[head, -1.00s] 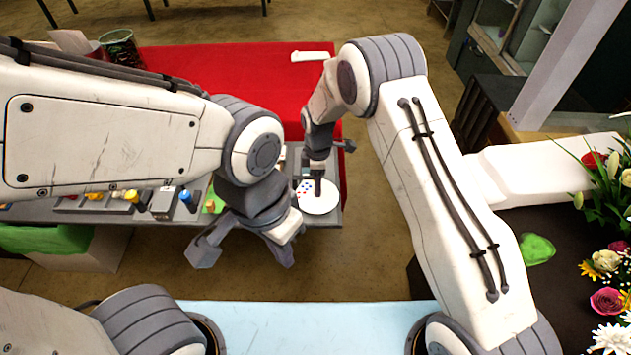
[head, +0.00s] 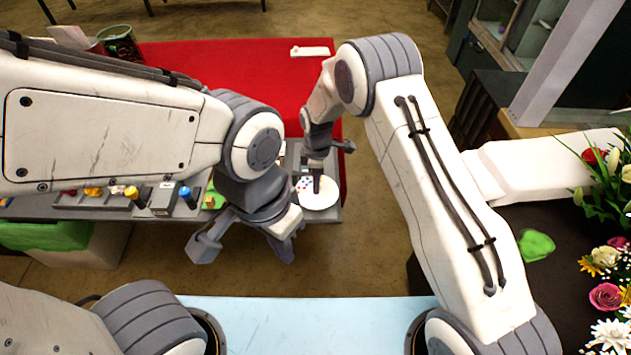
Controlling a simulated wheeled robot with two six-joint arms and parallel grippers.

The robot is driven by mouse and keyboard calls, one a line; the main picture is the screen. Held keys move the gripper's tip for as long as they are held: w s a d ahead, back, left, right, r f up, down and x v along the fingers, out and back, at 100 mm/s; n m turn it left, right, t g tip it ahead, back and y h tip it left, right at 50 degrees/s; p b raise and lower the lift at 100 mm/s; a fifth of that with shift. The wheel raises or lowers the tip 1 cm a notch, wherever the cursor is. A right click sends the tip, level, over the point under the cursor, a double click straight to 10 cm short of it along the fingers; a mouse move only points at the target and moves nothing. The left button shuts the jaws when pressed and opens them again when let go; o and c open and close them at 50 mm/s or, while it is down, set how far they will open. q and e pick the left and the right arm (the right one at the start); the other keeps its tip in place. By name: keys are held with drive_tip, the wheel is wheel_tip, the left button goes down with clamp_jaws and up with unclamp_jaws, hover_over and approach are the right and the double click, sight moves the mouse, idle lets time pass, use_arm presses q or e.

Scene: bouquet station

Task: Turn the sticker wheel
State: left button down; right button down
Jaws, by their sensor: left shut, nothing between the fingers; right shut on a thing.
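The sticker wheel (head: 325,200) is a white disc with small red and blue dots on its left part, lying on the grey tray at the table's near right corner. My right gripper (head: 317,186) reaches down over the wheel and is shut on a dark upright piece at the wheel, seemingly its knob. The gripper hides part of the disc and the exact grip is small in view. My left gripper (head: 243,250) is shut and empty, in front of the table's near edge, left of and nearer than the wheel. Its wrist covers part of the tray.
The grey tray holds a yellow-capped bottle (head: 132,195), a blue-capped bottle (head: 187,197) and a green piece (head: 217,194). A white strip (head: 311,51) lies on the red cloth (head: 230,75). Flowers (head: 607,260) and a green pad (head: 537,244) are at right.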

drive_tip(key=m+b, duration=0.1)
drive_tip(key=m, duration=0.2)
drive_tip(key=m+b, duration=0.1)
drive_tip(key=m, duration=0.1)
drive_tip(key=shift+m+b, duration=0.3)
drive_tip(key=shift+m, duration=0.1)
drive_tip(key=m+b, duration=0.1)
drive_tip(key=m, duration=0.5)
drive_tip(key=shift+b, duration=0.35)
drive_tip(key=m, duration=0.4)
drive_tip(key=shift+b, duration=0.35)
drive_tip(key=m, duration=0.3)
drive_tip(key=shift+w+m, duration=0.1)
drive_tip(key=shift+m, duration=0.2)
drive_tip(key=m+b, duration=0.1)
drive_tip(key=m, duration=0.5)
drive_tip(key=shift+r+m, duration=0.1)
drive_tip(key=shift+m, duration=0.2)
drive_tip(key=c, duration=0.8)
unclamp_jaws()
